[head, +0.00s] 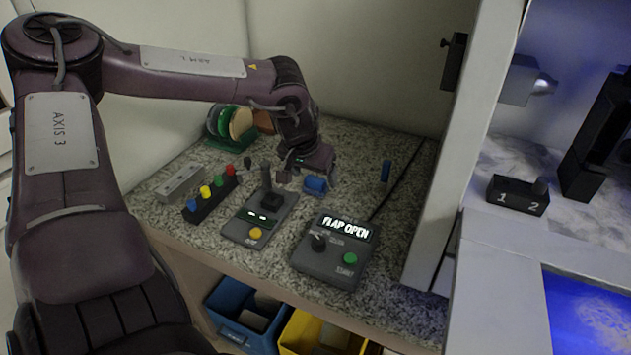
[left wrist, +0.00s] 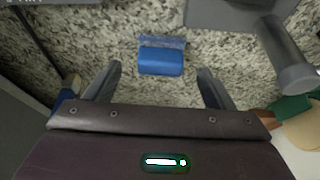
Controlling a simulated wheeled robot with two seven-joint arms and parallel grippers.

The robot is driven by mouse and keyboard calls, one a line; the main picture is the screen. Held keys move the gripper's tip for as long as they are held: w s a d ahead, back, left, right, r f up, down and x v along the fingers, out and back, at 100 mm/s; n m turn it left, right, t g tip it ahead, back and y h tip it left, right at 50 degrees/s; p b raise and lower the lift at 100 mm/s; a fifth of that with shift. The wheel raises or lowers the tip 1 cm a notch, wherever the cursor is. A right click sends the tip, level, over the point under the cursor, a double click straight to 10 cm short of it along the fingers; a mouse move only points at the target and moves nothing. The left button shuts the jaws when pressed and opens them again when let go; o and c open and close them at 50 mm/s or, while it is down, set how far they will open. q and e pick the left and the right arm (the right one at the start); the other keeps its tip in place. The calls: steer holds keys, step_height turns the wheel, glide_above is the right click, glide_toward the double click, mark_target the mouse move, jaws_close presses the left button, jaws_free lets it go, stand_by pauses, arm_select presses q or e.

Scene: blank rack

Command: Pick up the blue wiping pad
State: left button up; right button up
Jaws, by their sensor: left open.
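The blue wiping pad (head: 315,186) lies on the speckled counter just below my left gripper (head: 306,179). In the left wrist view the pad (left wrist: 161,61) sits near the middle, ahead of and between the two finger lines. My left gripper (left wrist: 160,72) is open, with its fingers apart on either side and nothing held between them. A gap between fingers and pad cannot be judged exactly. My right gripper is not in view.
A joystick box (head: 262,222) and a "FLAP OPEN" control box (head: 330,262) stand in front of the pad. A row of coloured knobs (head: 208,196) is to the left. A small blue upright item (head: 386,170) stands to the right. Discs in a green rack (head: 226,142) are behind.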

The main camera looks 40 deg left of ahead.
mark_target(315, 179)
arm_select(q)
steer(key=x, duration=0.3)
steer(key=shift+f, duration=0.1)
steer(key=c, duration=1.1)
steer(key=shift+o, duration=0.2)
step_height(315, 179, up, 10)
steer(key=shift+r, duration=0.1)
